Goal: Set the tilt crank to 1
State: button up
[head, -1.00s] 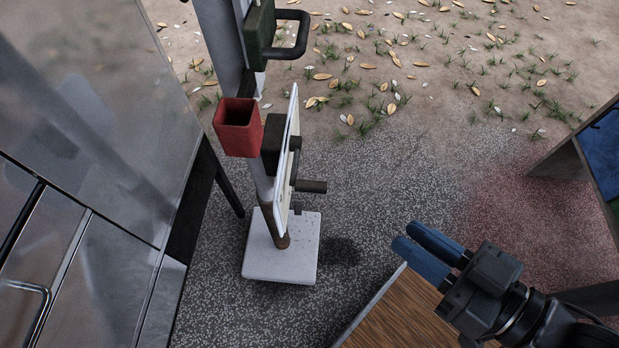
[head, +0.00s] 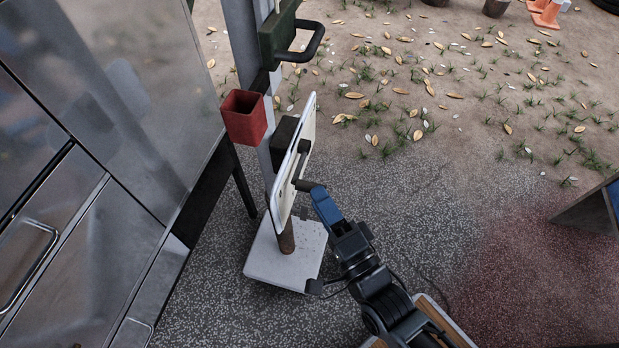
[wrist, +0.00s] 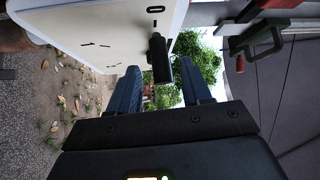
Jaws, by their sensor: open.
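The tilt crank (head: 309,185) is a dark arm with a handle on the face of a white upright panel (head: 283,180). In the wrist view the panel (wrist: 85,30) bears short dark marks and a small slot outline; I cannot read any numbers. The crank's dark handle (wrist: 160,62) sticks out towards me there, between the two blue fingers. My gripper (head: 320,191) is open, with its fingertips at the handle on the panel's right side. The fingers (wrist: 160,88) stand apart either side of the handle in the wrist view; I cannot tell whether either touches it.
A green box with a black handle (head: 283,38) is on the post above the panel, and a red open cup (head: 244,118) sits to its left. A white base plate (head: 268,262) stands below. A grey metal cabinet (head: 95,130) fills the left.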

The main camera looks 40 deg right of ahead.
jog(key=w, duration=0.3)
jog(key=w+d+r, duration=0.1)
jog(key=w, duration=0.1)
jog(key=shift+w+p, duration=0.35)
grip_shut()
dwell(0.3)
